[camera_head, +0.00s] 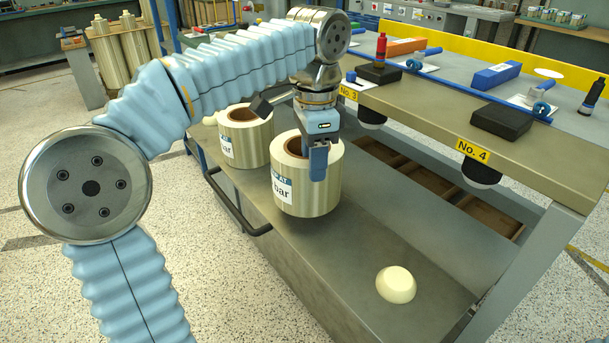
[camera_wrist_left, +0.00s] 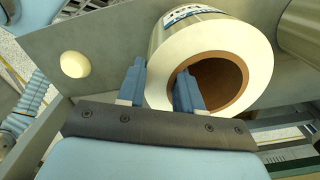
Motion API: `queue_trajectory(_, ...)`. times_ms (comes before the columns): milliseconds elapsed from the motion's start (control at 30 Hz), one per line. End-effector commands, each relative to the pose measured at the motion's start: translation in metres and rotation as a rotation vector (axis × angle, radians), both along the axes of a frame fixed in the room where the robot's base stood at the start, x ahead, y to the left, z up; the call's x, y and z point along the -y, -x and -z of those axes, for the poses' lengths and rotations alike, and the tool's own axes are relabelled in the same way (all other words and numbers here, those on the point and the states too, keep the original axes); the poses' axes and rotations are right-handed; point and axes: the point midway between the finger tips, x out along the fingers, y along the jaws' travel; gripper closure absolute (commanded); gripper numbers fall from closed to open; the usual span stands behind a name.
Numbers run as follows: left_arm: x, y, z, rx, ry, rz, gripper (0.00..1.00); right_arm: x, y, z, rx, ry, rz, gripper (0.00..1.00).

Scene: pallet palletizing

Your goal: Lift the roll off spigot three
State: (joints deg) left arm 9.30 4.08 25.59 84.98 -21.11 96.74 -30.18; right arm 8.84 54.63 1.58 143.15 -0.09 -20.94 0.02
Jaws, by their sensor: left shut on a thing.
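A pale cream roll with a brown core and a white-and-blue label (camera_head: 290,200) stands upright on the steel bench, near the No. 3 sign. My left gripper (camera_head: 316,160) reaches down over it, shut on its wall. In the left wrist view one finger is in the core of the roll (camera_wrist_left: 225,48) and the other is outside the wall. The spigot under this roll is hidden, and I cannot tell whether the roll's base touches the bench. My right gripper is not in view.
A second similar roll (camera_head: 245,138) stands just behind, to the left. A bare cream spigot (camera_head: 396,285) is on the bench at front right, also visible in the left wrist view (camera_wrist_left: 74,64). A raised shelf with No. 3 and No. 4 signs (camera_head: 473,151) borders the right. A black handle (camera_head: 235,215) lines the left edge.

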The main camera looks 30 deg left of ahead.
Motion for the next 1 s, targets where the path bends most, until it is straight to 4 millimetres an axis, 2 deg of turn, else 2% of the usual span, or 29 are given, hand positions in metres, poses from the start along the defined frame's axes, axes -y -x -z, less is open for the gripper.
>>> queue_trajectory(33,0.000,0.000,-0.007,0.004,0.000,0.000,1.00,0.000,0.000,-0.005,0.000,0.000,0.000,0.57)
queue_trajectory(300,0.000,0.000,-0.023,0.005,-0.001,0.001,1.00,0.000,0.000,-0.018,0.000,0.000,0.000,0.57)
queue_trajectory(1000,0.000,0.000,-0.061,0.006,0.000,0.001,1.00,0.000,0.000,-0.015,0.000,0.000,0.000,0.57)
